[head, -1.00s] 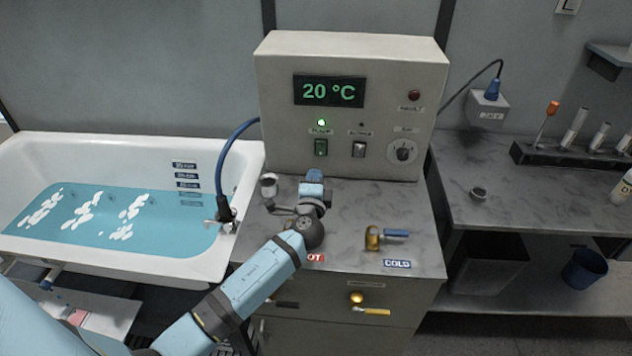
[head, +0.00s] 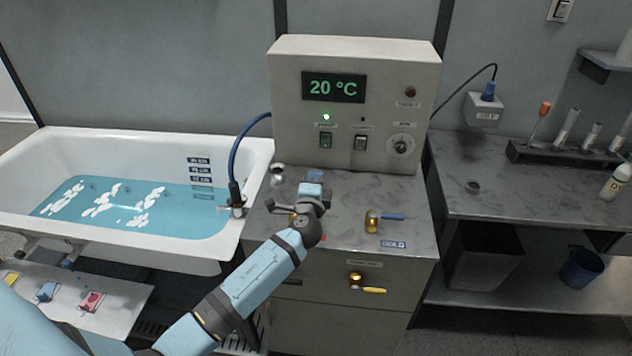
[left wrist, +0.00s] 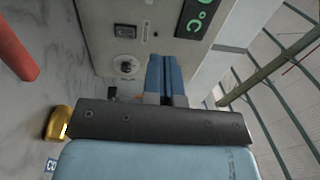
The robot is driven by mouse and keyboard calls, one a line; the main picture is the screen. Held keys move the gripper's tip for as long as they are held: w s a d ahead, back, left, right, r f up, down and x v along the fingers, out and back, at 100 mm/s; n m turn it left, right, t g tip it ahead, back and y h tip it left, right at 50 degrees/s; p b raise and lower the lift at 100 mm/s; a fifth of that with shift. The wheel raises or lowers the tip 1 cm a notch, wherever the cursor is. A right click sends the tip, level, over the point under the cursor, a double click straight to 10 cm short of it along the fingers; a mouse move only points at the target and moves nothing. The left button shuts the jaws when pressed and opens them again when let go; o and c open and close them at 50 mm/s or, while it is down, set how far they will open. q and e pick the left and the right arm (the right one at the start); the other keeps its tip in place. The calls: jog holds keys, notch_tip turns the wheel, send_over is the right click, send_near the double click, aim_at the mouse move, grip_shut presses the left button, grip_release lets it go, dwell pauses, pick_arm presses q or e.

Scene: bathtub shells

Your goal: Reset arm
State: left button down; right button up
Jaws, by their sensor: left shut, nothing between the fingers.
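My left arm reaches in from the lower left in the head view. My left gripper (head: 314,176) is over the grey marble counter (head: 355,222), in front of the control box (head: 355,105). Its blue fingers also show in the left wrist view (left wrist: 165,78), side by side and shut with nothing between them. The gripper and wrist hide part of the counter and the left valve. My right gripper is not in view.
A brass valve with a blue handle (head: 372,220) sits right of my wrist. A bathtub (head: 120,248) with blue water and white shapes is at left, joined by a blue hose (head: 236,158). A side bench (head: 530,190) holds a tube rack (head: 560,160).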

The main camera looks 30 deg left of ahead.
pick_arm(q)
jog(key=shift+s, duration=0.15)
dwell(0.3)
jog(key=s+d+f+n+g+h+p, duration=0.1)
jog(key=s+d+f+n+g+h, duration=0.2)
jog(key=s+f, duration=0.5)
jog(key=s+d+f+n+g+h, duration=0.1)
jog(key=s+d+f+h, duration=0.2)
jog(key=s+d+f, duration=0.5)
jog(key=s+d+f+n+g+h, duration=0.1)
jog(key=s+d+n+h, duration=0.1)
jog(key=s, duration=0.7)
jog(key=s+d+f+n+g+h+p, duration=0.1)
jog(key=s+d+n+h, duration=0.1)
jog(key=s, duration=0.6)
jog(key=shift+s+d+f+n+h, duration=0.35)
jog(key=shift+d+n, duration=0.55)
jog(key=shift+n, duration=0.3)
jog(key=shift+s+a, duration=0.1)
jog(key=shift+a, duration=0.05)
